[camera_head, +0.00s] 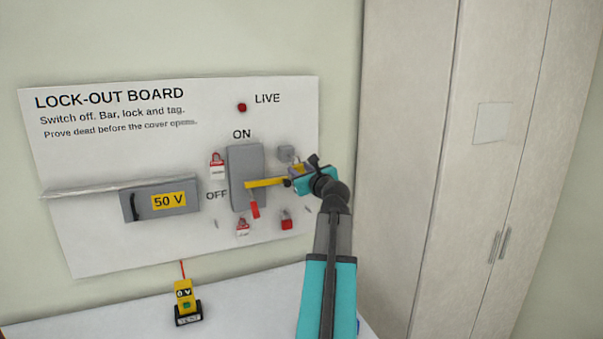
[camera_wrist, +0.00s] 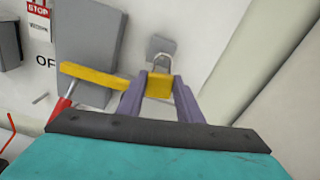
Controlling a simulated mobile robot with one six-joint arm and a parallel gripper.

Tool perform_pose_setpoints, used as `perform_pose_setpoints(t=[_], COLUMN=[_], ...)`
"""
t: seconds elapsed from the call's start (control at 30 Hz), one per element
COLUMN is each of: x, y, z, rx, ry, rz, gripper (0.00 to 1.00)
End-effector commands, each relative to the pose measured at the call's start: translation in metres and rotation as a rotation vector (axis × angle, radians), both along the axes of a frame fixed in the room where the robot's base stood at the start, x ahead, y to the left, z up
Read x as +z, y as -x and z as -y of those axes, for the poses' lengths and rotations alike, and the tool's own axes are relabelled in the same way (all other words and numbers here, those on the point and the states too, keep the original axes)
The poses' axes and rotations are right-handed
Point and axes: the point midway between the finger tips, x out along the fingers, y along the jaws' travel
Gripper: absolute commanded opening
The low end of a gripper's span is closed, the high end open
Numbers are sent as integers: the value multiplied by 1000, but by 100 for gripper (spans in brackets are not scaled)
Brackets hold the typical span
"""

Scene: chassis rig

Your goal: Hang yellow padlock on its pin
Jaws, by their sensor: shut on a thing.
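My gripper (camera_wrist: 159,80) is shut on the yellow padlock; its two purple fingers stand either side of the yellow body (camera_wrist: 158,87) in the wrist view. The padlock is upright with its shackle pointing up, close in front of a small grey block (camera_wrist: 160,46) on the board. I cannot tell whether the shackle touches the block or a pin. In the head view my gripper (camera_head: 305,171) is at the right part of the board, just below the grey block (camera_head: 285,152); the padlock (camera_head: 296,168) is partly hidden there. No pin for it can be made out clearly.
A red padlock (camera_head: 286,221) and tags (camera_head: 217,167) hang nearby. A yellow tester (camera_head: 186,302) stands on the worktop. A tall cabinet (camera_head: 400,150) is at right.

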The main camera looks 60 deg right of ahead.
Motion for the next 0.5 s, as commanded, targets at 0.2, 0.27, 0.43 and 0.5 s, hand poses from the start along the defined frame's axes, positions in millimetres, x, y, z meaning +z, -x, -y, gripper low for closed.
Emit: perform_pose_setpoints(t=[0.2, 0.27, 0.43, 0.5], x=[0, -1, -1, -1], y=[-7, -9, -14, -16], z=[6, 8, 11, 13], rx=[-1, -1, -1, 0], ry=[1, 1, 1, 0], rz=[0, 0, 0, 0], gripper=[8, 8, 8, 8])
